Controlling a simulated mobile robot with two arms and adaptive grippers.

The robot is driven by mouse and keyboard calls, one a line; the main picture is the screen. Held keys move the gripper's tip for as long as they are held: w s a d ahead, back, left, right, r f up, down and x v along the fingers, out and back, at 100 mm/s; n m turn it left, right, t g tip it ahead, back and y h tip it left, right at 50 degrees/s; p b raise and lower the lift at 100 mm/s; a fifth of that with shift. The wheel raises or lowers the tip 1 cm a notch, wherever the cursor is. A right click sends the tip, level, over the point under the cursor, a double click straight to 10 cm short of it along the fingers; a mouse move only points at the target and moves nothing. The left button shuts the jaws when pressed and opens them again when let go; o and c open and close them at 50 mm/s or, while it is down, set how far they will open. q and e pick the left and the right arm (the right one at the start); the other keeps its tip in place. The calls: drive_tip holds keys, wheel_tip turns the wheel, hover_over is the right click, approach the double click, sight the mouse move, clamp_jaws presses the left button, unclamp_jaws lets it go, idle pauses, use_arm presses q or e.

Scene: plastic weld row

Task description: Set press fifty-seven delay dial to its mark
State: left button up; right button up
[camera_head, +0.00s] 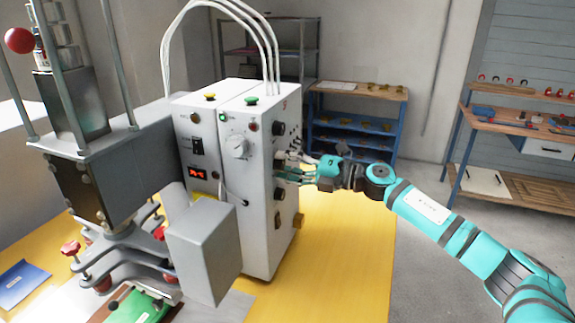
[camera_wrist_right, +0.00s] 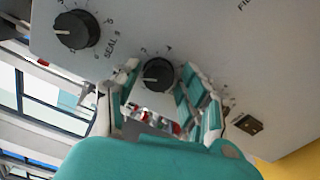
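The press control box (camera_head: 228,130) is a tall white cabinet with several black knobs on its right side face. My right gripper (camera_head: 287,167) is at that face, at mid height. In the right wrist view a black dial (camera_wrist_right: 157,73) with a white pointer line toward the left sits between the fingertips of my right gripper (camera_wrist_right: 160,80). The fingers stand on both sides of it, with small gaps showing. The dial's label and its mark cannot be read. A larger black dial (camera_wrist_right: 76,30), with lettering starting "SEAL" beside it, is to the left. My left gripper is not in view.
The box's front has a white dial (camera_head: 237,146) and a red display (camera_head: 197,173). A grey box (camera_head: 203,252) stands in front. The yellow tabletop (camera_head: 345,250) is clear to the right. A small dark socket (camera_wrist_right: 247,123) is right of the fingers.

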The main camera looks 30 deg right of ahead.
drive_tip(key=shift+o, duration=0.5)
drive_tip(key=v, duration=1.2)
idle(0.3)
